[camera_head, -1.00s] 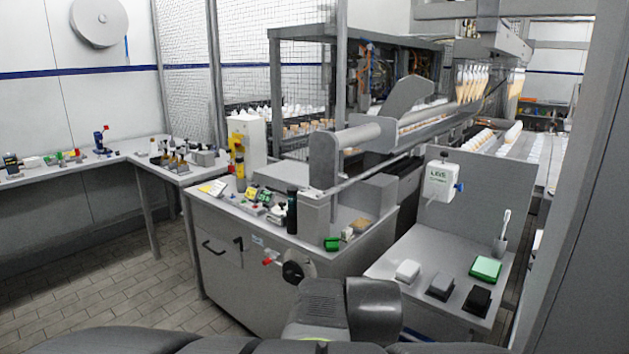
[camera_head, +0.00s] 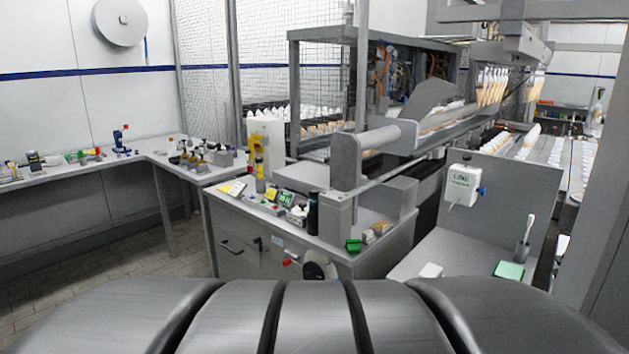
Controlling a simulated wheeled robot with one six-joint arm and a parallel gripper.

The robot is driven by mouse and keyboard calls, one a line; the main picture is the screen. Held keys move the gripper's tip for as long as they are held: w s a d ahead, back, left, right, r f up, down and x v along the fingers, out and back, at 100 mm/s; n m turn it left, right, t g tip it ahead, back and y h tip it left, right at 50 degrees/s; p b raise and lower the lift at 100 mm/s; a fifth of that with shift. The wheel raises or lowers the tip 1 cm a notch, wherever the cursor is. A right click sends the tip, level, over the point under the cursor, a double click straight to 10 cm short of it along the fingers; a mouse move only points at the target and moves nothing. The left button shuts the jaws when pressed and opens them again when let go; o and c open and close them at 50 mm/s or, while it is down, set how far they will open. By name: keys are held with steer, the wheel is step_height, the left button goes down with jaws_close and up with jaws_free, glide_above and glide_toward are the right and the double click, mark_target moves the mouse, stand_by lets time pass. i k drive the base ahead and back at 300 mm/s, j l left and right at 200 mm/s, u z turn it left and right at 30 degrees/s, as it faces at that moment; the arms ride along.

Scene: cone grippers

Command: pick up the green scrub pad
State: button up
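A flat, light green pad (camera_head: 509,270), which looks like the green scrub pad, lies on the low grey side table at the right, near a cup holding a white-handled brush (camera_head: 525,238). My arm's large grey links fill the bottom of the view and cover the front of that table. My gripper is not in view, so its opening and its place relative to the pad cannot be seen.
A white block (camera_head: 430,270) lies left of the pad. A smaller dark green item (camera_head: 353,245) sits on the middle cabinet (camera_head: 340,262). An upright grey panel with a white dispenser (camera_head: 462,186) stands behind the side table. A grey post borders the right.

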mark_target(352, 246)
steer(key=l+u, duration=0.1)
steer(key=l, duration=0.15)
steer(key=i+j+u, duration=0.1)
steer(key=i, duration=0.5)
steer(key=i+j, duration=0.3)
steer(key=i, duration=0.35)
steer(key=k+u, duration=0.05)
